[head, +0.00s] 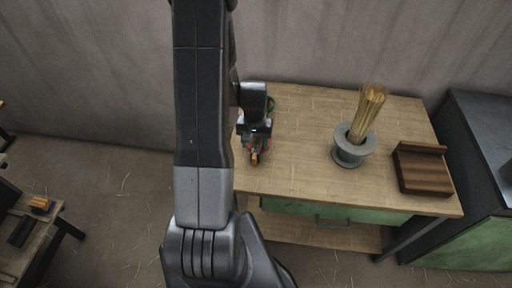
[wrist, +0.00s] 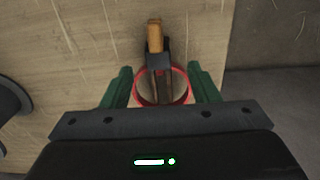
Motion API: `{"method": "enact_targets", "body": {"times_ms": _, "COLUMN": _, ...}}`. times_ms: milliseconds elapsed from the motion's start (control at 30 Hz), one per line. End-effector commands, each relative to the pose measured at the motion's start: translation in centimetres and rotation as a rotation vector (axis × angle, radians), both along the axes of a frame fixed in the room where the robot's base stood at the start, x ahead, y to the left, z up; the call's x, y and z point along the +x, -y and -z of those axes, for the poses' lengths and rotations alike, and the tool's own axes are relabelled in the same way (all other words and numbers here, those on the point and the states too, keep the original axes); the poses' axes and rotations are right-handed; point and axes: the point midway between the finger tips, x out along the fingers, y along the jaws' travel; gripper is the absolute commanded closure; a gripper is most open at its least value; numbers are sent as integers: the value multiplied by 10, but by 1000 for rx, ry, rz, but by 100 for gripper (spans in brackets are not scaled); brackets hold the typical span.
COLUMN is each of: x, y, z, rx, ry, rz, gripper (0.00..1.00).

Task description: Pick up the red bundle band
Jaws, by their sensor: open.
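The red bundle band (wrist: 138,88) is a thin ring on the table top, between my gripper's two green fingers in the wrist view. My gripper (wrist: 160,70) is open, with one finger on each side of the ring, close to its outer edge; I cannot tell whether they touch it. A tool with an orange wooden handle (wrist: 154,37) and a dark block lies across the ring's middle and hides part of it. In the head view my gripper (head: 255,146) points down at the table's left end and mostly hides the band.
The wooden table (head: 300,120) carries a grey pot (head: 352,150) with upright straw (head: 368,110) and a brown wooden block (head: 423,170) at right. A dark cabinet (head: 485,130) stands right. The table's edge is near the band.

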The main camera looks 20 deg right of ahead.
Motion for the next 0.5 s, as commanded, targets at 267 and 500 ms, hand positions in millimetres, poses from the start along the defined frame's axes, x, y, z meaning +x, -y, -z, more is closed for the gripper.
{"method": "enact_targets", "body": {"times_ms": 267, "x": 0, "y": 1, "z": 30, "rx": 2, "ry": -3, "rz": 0, "gripper": 45}}
{"method": "enact_targets", "body": {"times_ms": 500, "x": 0, "y": 1, "z": 39, "rx": 0, "ry": 0, "rz": 0, "gripper": 45}}
